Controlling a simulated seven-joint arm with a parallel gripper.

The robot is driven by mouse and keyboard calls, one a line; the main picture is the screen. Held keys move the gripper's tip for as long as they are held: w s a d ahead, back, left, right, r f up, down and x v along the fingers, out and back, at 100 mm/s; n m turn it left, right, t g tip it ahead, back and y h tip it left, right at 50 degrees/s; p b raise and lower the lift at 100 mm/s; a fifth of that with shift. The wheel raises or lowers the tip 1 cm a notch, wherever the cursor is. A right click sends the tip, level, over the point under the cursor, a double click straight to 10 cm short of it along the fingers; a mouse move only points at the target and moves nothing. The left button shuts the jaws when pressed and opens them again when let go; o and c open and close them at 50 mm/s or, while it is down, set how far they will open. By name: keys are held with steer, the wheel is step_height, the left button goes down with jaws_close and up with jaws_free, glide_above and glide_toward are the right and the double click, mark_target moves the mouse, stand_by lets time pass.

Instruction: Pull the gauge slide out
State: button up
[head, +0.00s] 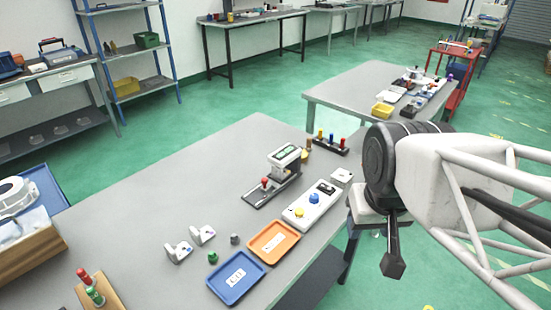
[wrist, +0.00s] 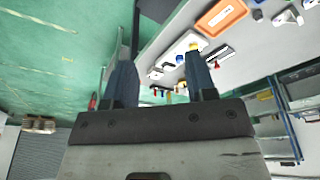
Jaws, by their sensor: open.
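A grey gauge (head: 285,157) with green marks on its top stands on the near table. A dark flat base or slide (head: 262,193) extends from it toward the front left, with a red knob (head: 265,183) standing on it. I cannot tell how far the slide is out. My gripper (head: 393,262) hangs beyond the table's right edge, well apart from the gauge. In the wrist view my gripper (wrist: 158,65) shows two separated fingers with nothing between them.
A white control box (head: 315,204) with blue and yellow knobs stands between the gauge and my gripper. An orange tray (head: 273,242), a blue tray (head: 236,277) and white brackets (head: 178,252) lie nearer. A rack of coloured pegs (head: 330,143) stands behind. The table's left middle is clear.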

steer(key=m+g, duration=0.3)
steer(key=m, duration=0.9)
glide_above(264, 179)
steer(key=f, duration=1.3)
steer(key=shift+s+d+f, duration=0.2)
steer(key=shift+d+f, duration=0.05)
steer(key=shift+f, duration=0.05)
steer(key=shift+w+a+f, duration=0.2)
steer(key=shift+f, duration=0.05)
steer(key=shift+f, duration=0.1)
steer(key=shift+f, duration=3.8)
